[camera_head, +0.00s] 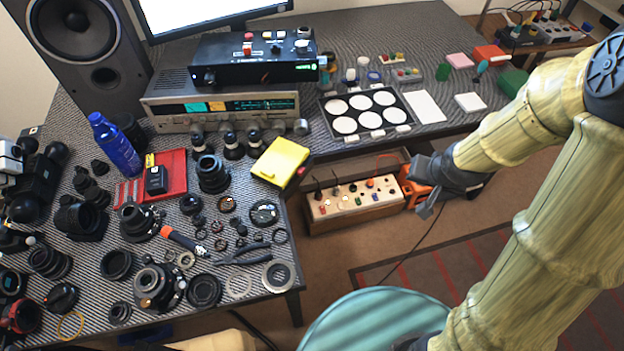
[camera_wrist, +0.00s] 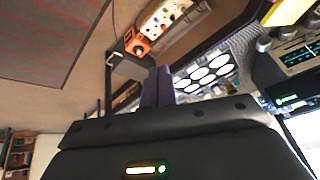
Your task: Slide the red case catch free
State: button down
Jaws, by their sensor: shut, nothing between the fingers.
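My gripper (camera_head: 424,168) is in the gap beside the table, pointing left. Its two dark fingers are shut with nothing between them, seen at the middle of the wrist view (camera_wrist: 158,86). Left of it, below the table top, is a wooden case (camera_head: 322,222) with a pale panel of knobs and switches; this panel also shows in the wrist view (camera_wrist: 165,18). An orange-red part (camera_head: 412,186) sits at the case's right end, partly hidden behind my gripper; it also shows in the wrist view (camera_wrist: 137,44). I cannot tell whether it is the red case catch.
The dark table (camera_head: 265,308) on the left is crowded with lenses, pliers and a blue bottle (camera_head: 116,146). A yellow box (camera_head: 280,160) lies near its edge. A tray of white discs (camera_head: 366,108) is behind the case. A teal round seat (camera_head: 372,322) stands in front.

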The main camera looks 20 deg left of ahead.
jog(key=w+a+f+m+t+y+b, duration=0.1)
jog(key=w+a+f+y+b, duration=0.3)
jog(key=f, duration=0.3)
jog(key=w+a+f+t+y+b, duration=0.1)
jog(key=w+a+f+y+b, duration=0.1)
jog(key=a+f+b, duration=0.5)
jog(key=m+t+y+b, duration=0.3)
jog(key=m+y+b, duration=0.25)
jog(key=y, duration=0.25)
send_near(304, 162)
jog(key=w+d, duration=0.2)
jog(key=d, duration=0.2)
jog(key=shift+s+r+b, duration=0.1)
jog(key=shift+r+b, duration=0.15)
jog(key=shift+b, duration=0.1)
jog(key=b+x, duration=0.1)
jog(key=x, duration=0.9)
jog(key=shift+f, duration=0.15)
jog(key=shift+s+a+f, duration=0.1)
jog(key=shift+s, duration=0.3)
jog(key=shift+s+a+b, duration=0.15)
jog(key=shift+s, duration=0.65)
jog(key=shift+s+a+b, duration=0.15)
jog(key=shift+s, duration=0.65)
